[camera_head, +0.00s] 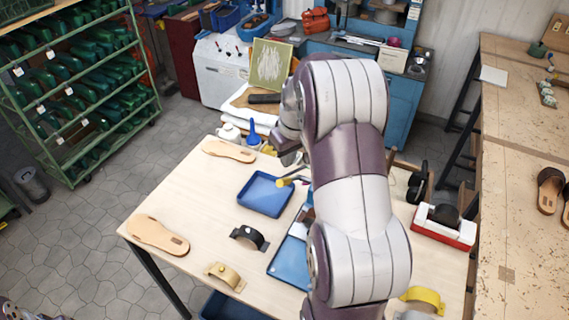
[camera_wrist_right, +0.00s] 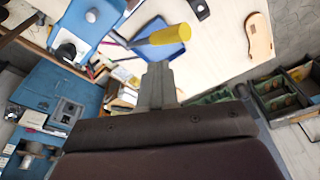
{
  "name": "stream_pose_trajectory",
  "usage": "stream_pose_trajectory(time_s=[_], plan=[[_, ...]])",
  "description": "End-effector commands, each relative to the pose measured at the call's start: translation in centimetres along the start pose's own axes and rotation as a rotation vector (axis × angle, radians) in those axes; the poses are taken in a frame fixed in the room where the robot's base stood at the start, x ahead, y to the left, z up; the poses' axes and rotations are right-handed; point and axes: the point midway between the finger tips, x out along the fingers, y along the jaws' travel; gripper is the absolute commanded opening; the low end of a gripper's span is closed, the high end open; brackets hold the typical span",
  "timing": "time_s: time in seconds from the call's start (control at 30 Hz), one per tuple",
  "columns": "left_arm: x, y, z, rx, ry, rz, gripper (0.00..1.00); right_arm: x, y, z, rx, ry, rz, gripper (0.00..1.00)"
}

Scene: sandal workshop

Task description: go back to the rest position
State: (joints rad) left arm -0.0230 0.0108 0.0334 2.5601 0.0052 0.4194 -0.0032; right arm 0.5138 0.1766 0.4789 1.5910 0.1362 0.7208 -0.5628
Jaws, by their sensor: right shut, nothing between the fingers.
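My right arm reaches up the middle of the head view, over the light wooden table (camera_head: 195,200). Its gripper (camera_head: 288,158) is partly hidden by the arm's own links, above the far part of the table. In the right wrist view the fingers of the gripper (camera_wrist_right: 158,82) are together with nothing between them. A yellow-handled tool (camera_head: 285,182) shows just below the gripper, by the right edge of a blue tray (camera_head: 258,205). The yellow handle (camera_wrist_right: 170,34) also shows beyond the fingertips in the wrist view, apart from them. My left gripper is not seen.
Tan soles (camera_head: 158,235) (camera_head: 228,151), a black strap (camera_head: 249,236) and a tan strap (camera_head: 226,275) lie on the table. A red and white tape dispenser (camera_head: 440,230) stands right of my arm. A green rack (camera_head: 75,85) is at left; grey floor between is free.

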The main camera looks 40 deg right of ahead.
Motion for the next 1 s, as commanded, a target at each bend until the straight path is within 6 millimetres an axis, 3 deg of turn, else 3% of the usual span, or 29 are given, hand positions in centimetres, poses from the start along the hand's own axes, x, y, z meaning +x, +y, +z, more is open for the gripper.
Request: stream_pose_trajectory(time_s=[0.27, 0.37, 0.47, 0.6, 0.73, 0.8, 1.0], plan=[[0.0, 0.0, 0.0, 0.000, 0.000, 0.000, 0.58, -0.1, -0.6, 0.1, -0.002, 0.000, 0.000, 0.00], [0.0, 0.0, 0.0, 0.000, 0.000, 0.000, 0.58, -0.4, -3.8, 0.8, -0.011, -0.003, 0.002, 0.00], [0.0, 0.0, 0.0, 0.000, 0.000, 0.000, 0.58, -0.9, -8.8, 2.8, -0.023, 0.002, 0.006, 0.00], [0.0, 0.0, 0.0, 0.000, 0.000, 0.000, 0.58, -1.6, -14.8, 7.3, -0.038, 0.019, 0.003, 0.00], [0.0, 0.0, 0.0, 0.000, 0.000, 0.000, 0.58, -1.9, -18.7, 12.3, -0.056, 0.036, -0.011, 0.00], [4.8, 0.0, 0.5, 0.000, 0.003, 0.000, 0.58, 3.1, -18.8, 13.8, -0.050, 0.018, -0.011, 0.00], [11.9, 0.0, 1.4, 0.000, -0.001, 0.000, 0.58, 10.4, -18.9, 16.4, -0.059, -0.040, -0.012, 0.00]])
